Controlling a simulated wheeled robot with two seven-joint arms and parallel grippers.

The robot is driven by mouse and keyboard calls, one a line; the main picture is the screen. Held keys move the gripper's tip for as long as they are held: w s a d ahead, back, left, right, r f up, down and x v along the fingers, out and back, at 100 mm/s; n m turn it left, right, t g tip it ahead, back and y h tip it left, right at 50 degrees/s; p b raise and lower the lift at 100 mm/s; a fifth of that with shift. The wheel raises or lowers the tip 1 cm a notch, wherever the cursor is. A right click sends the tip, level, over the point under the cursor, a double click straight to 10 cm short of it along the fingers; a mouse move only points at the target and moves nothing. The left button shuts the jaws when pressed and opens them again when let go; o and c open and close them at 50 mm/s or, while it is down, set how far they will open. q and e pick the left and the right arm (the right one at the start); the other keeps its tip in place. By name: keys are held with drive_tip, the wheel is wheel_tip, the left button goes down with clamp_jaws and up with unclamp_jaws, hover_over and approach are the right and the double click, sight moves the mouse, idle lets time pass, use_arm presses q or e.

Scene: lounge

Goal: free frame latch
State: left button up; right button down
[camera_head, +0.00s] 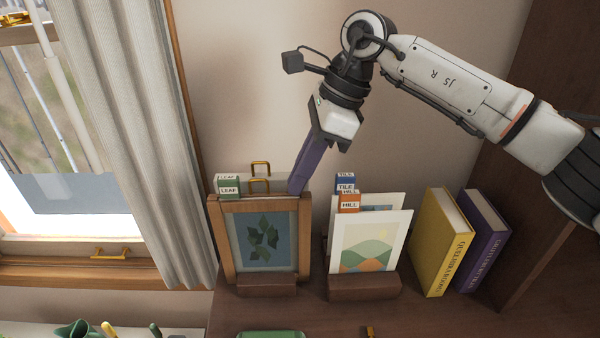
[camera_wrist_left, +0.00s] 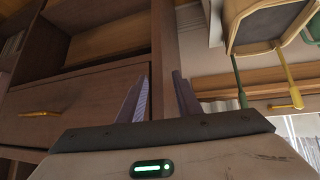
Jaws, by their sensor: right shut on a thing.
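A wooden picture frame (camera_head: 304,240) with a dark green leaf print (camera_head: 262,240) stands in a wooden stand (camera_head: 266,285) at the back of the desk. My right gripper (camera_head: 297,188) reaches down with purple fingers to the frame's top right corner. It is shut there; the fingers hide what they grip, which by its place is the frame latch. My left gripper (camera_wrist_left: 162,88) is open and empty in the left wrist view, in front of a wooden drawer with a brass handle (camera_wrist_left: 42,112).
A green LEAF tag (camera_head: 228,188) stands at the frame's top left. To the right, a HILL card (camera_head: 370,240) leans in a second stand (camera_head: 362,288), beside a yellow book (camera_head: 444,240) and a purple book (camera_head: 485,240). A curtain (camera_head: 140,130) hangs at left.

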drive_tip(key=c, duration=1.9)
unclamp_jaws()
drive_tip(key=shift+r, duration=0.1)
drive_tip(key=b+v, duration=0.1)
drive_tip(key=v, duration=0.9)
drive_tip(key=shift+d, duration=0.1)
